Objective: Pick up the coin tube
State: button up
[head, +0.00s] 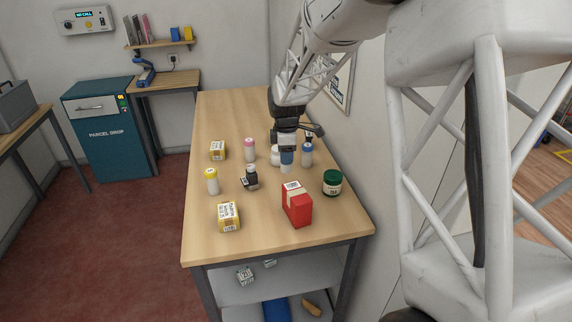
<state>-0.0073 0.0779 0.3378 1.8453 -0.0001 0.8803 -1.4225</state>
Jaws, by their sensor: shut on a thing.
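My gripper (286,150) is over the right part of the wooden counter, pointing down. It is shut on a small pale tube with a blue upper part (287,161), seen just below the fingers. I take this for the coin tube, but its label is too small to read. The tube is upright; I cannot tell if its base touches the counter. Similar capped tubes stand nearby: a blue-topped one (307,154) just right, a pink-topped one (250,151) to the left, and a yellow-topped one (212,181) near the left edge.
A red box (297,206) and a green jar (332,183) stand in front. A dark bottle (250,179), a white round item (276,156) and two yellow boxes (229,217) (218,150) are also on the counter (230,115). Its far end is clear; a wall runs along the right.

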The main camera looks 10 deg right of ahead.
jog(key=shift+r, duration=1.75)
jog(key=shift+s, duration=0.1)
jog(key=shift+s+r, duration=0.35)
jog(key=shift+s, duration=0.4)
jog(key=s+r, duration=0.2)
jog(key=s, duration=1.2)
jog(key=s+r+n, duration=0.1)
jog(key=s+r, duration=0.1)
jog(key=s, duration=1.2)
jog(key=shift+s+n, duration=0.15)
jog(key=shift+n, duration=0.15)
jog(key=w+f, duration=0.1)
jog(key=w, duration=1.5)
jog(key=shift+f, duration=0.2)
jog(key=shift+f, duration=0.1)
